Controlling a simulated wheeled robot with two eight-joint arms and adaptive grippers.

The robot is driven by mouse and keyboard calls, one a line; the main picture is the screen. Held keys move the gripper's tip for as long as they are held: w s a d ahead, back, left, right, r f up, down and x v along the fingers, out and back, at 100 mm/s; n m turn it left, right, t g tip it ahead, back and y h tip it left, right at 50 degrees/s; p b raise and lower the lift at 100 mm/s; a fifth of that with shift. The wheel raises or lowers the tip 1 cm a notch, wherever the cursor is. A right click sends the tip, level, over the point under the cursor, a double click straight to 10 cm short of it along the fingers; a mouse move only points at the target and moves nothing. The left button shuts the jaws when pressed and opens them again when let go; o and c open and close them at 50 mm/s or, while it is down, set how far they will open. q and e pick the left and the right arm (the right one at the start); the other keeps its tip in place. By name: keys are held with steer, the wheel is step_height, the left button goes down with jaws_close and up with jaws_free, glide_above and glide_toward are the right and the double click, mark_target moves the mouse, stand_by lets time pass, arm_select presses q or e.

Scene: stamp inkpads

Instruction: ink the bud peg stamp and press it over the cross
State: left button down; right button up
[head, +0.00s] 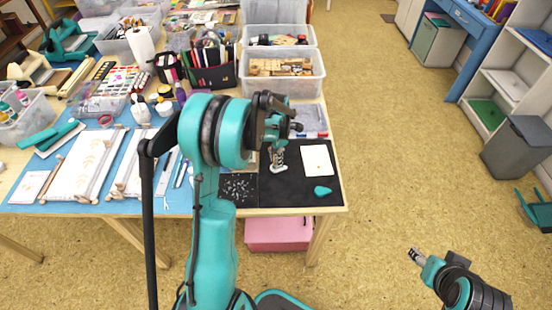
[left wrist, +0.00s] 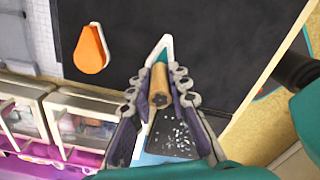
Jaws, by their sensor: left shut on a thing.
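My left gripper (head: 279,160) is over the black mat (head: 298,192). In the left wrist view its fingers (left wrist: 158,92) are shut on a wooden peg stamp (left wrist: 159,78), whose near end bears a small dark mark. Just beyond the stamp is a teal pad with a white pointed rim (left wrist: 163,46), partly hidden by the stamp and fingers. I cannot tell whether stamp and pad touch. A white card (head: 317,160) lies right of the gripper; no cross can be made out on it. My right gripper (head: 416,255) is over the floor, too small to read.
A teal drop-shaped piece (head: 323,190) lies at the mat's front right. An orange drop-shaped pad (left wrist: 90,50) shows in the wrist view. A speckled dark sheet (head: 238,190) lies left of the mat. Bins (head: 280,88) and a tool holder (head: 212,76) crowd the back.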

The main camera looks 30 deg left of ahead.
arm_select(q)
steer(key=shift+r, duration=0.5)
arm_select(e)
steer(key=shift+r, duration=0.3)
arm_select(q)
steer(key=shift+r+p, duration=2.15)
steer(key=shift+r, duration=0.6)
arm_select(e)
step_height(320, 180, up, 4)
steer(key=shift+f, duration=0.1)
arm_select(q)
steer(key=shift+d, duration=0.1)
